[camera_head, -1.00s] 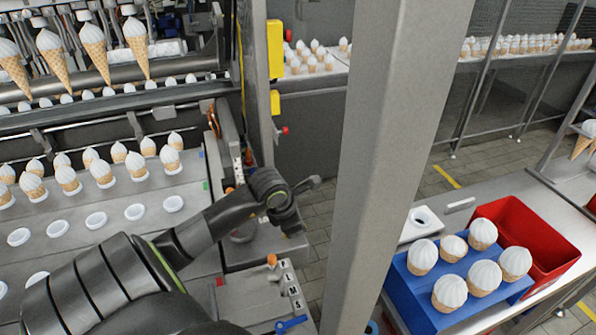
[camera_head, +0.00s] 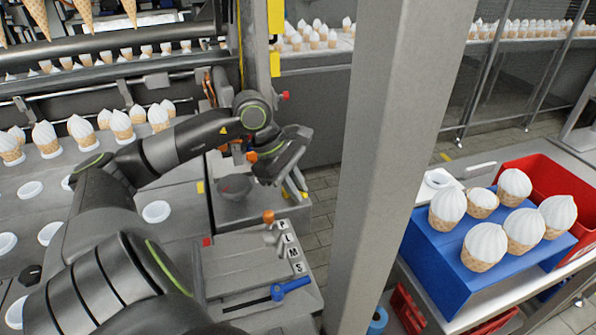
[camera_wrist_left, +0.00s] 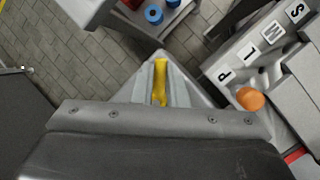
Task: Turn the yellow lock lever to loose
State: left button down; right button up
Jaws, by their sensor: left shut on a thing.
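The yellow lock lever (camera_wrist_left: 160,80) shows in the left wrist view as a narrow yellow bar between the two grey fingers of my left gripper (camera_wrist_left: 160,88). The fingers are closed on it. In the head view, my left gripper (camera_head: 292,185) points down at the right edge of the grey machine, just left of the post. Only small bits of yellow show around the fingers there, so most of the lever is hidden. I cannot read its lock marking. My right gripper is not in view.
A grey panel (camera_head: 245,265) with lettered tiles, an orange knob (camera_head: 268,217) and a blue lever (camera_head: 291,288) lies below the gripper. A thick grey post (camera_head: 385,170) stands to the right. A blue cone holder (camera_head: 430,258) and red crate (camera_head: 520,165) are beyond it.

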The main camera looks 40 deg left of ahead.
pick_arm(q)
jog(key=m+b, duration=0.2)
jog(key=m+g+b, duration=0.1)
jog(key=b, duration=0.1)
jog(key=shift+s+a+f+m+h, duration=0.1)
jog(key=shift+s+f+m+h, duration=0.2)
jog(key=shift+s, duration=0.1)
jog(key=shift+s+a+r+m+g+b, duration=0.1)
jog(key=shift+s+r+m+g+b, duration=0.1)
jog(key=shift+m+g+b, duration=0.4)
jog(key=shift+s+r+m+g+b, duration=0.1)
jog(key=shift+s+m+g+b, duration=0.1)
jog(key=shift+m+b, duration=0.7)
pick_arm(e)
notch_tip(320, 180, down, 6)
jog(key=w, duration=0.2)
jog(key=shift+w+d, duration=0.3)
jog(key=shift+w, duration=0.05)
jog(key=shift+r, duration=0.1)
pick_arm(q)
jog(key=c, duration=1.5)
grip_release()
jog(key=shift+o, duration=0.2)
